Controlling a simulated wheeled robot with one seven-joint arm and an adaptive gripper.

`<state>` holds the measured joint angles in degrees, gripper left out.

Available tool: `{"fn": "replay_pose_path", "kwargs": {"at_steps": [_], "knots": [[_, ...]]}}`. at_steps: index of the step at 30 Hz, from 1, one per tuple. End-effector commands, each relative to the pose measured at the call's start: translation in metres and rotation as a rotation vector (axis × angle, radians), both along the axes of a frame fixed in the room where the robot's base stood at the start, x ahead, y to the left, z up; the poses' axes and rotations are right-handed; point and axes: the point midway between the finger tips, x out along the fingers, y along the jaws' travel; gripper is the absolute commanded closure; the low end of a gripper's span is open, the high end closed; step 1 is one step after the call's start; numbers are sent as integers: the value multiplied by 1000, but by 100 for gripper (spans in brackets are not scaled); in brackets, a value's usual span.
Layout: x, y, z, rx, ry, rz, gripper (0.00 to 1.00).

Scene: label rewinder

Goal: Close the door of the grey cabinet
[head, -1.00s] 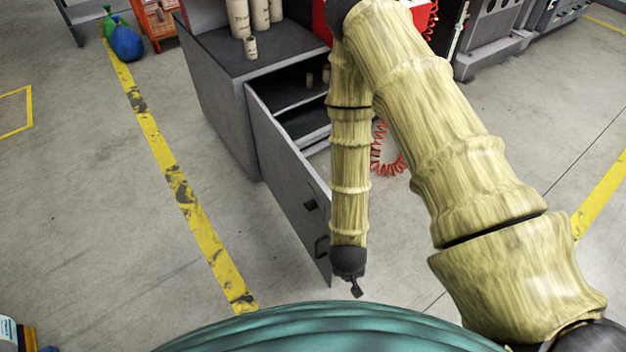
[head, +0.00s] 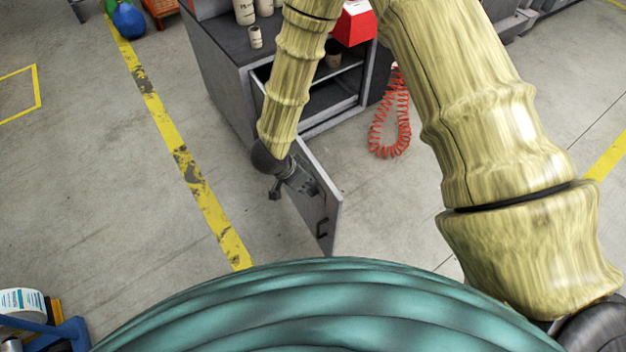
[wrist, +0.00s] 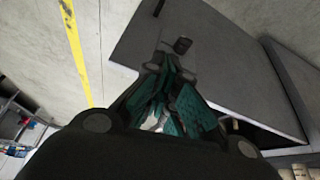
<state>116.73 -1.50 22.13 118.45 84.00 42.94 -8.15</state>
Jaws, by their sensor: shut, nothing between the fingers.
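The grey cabinet (head: 213,85) stands at the top centre of the head view, its front open with dark shelves inside. Its grey door (head: 328,205) stands open, jutting toward me, with a dark handle (head: 321,228) near the free edge. My gripper (head: 301,180) is shut and empty at the door's outer, handle side. I cannot tell whether it touches the panel. My arm hides the door's hinge side.
Cans (head: 255,38) stand on the cabinet top. A red coiled hose (head: 392,120) hangs right of the cabinet. The floor left of the door is clear, with a yellow line (head: 190,175).

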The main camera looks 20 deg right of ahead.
Motion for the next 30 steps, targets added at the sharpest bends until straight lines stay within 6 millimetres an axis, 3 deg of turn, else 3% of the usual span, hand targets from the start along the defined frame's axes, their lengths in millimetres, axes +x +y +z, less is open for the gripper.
{"fn": "replay_pose_path", "kwargs": {"at_steps": [6,11,17,30], "knots": [[16,33,29,36,-12,-148,100],[18,39,32,45,-10,-182,100],[19,32,14,43,-9,-185,100],[26,8,-49,44,-9,-184,100]]}}
